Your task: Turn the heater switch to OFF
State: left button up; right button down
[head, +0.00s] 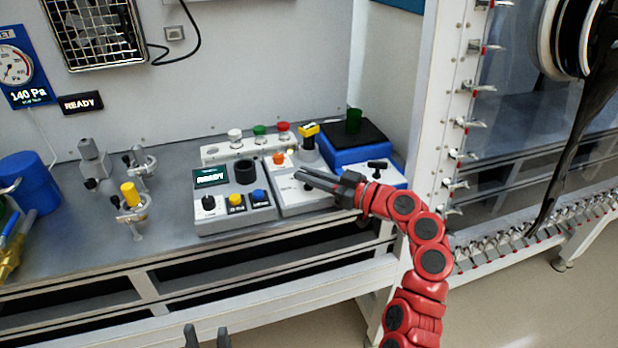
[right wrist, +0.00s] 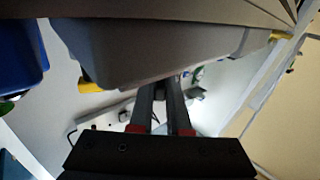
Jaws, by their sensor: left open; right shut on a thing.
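A grey sloped box (head: 290,205) with an orange lamp (head: 278,159) stands in the middle of the bench. A small black switch knob (head: 308,187) shows on its top, largely covered by my right gripper; I take it for the heater switch. Its label and pointing direction cannot be read. My right gripper (head: 304,177) reaches in from the right, its fingers closed at this knob. The right wrist view shows the fingers (right wrist: 161,84) close together beside the grey box (right wrist: 150,40), the grip itself hidden. My left gripper (head: 207,338) is open and empty at the bottom edge.
A READY control box (head: 235,217) with knobs adjoins on the left. Clamps and a blue container (head: 30,182) stand left. A white frame post (head: 425,110) rises right.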

jog(key=c, duration=0.9)
grip_release()
jog(key=shift+d, duration=0.1)
jog(key=b+v, duration=0.1)
jog(key=v, duration=1.6)
jog(key=shift+s+b, duration=0.15)
jog(key=shift+b, duration=0.2)
jog(key=shift+d, duration=0.15)
